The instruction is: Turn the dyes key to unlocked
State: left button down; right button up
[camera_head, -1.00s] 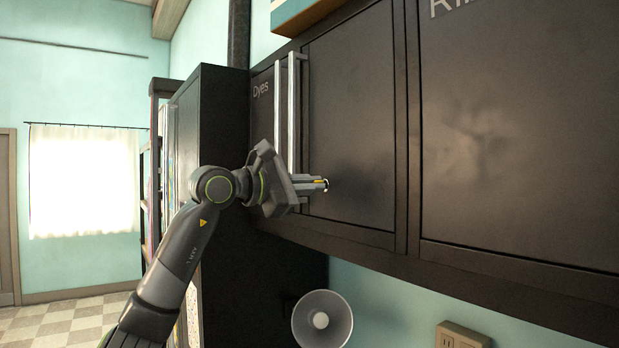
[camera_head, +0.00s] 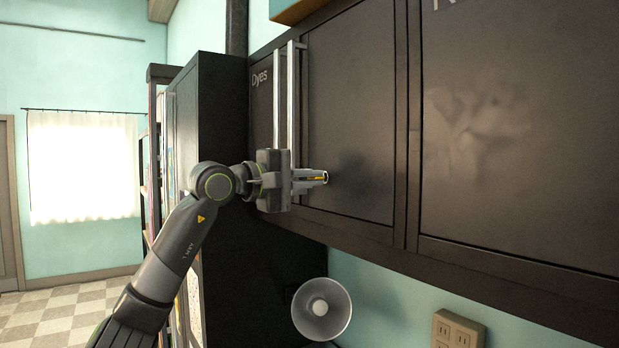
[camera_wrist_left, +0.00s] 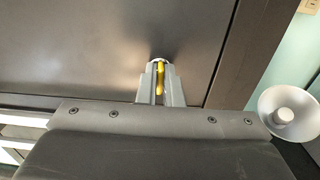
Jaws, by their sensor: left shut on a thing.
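The dyes cabinet door (camera_head: 350,110) is dark and closed, with the word "Dyes" at its upper left and a tall silver bar handle (camera_head: 291,100). My left gripper (camera_head: 322,178) is at the lower part of this door, to the right of the handle's lower end. It is shut on a yellow key, which shows between the fingers in the left wrist view (camera_wrist_left: 160,78). The key's tip end meets a round silver lock (camera_wrist_left: 157,61) on the door. The fingers hide most of the key and lock. My right gripper is not in view.
A second dark cabinet door (camera_head: 520,140) is to the right. A white round lamp (camera_head: 321,310) is below the cabinet, with a wall outlet (camera_head: 457,331) to its right. A tall dark cabinet (camera_head: 215,150) stands behind my left arm.

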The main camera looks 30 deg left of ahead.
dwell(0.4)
pick_arm(q)
jog(key=c, duration=1.6)
grip_release()
jog(key=shift+s, duration=0.15)
jog(key=b+v, duration=1)
jog(key=v, duration=0.7)
jog(key=shift+s+a+f+b, duration=0.1)
jog(key=shift+b, duration=0.2)
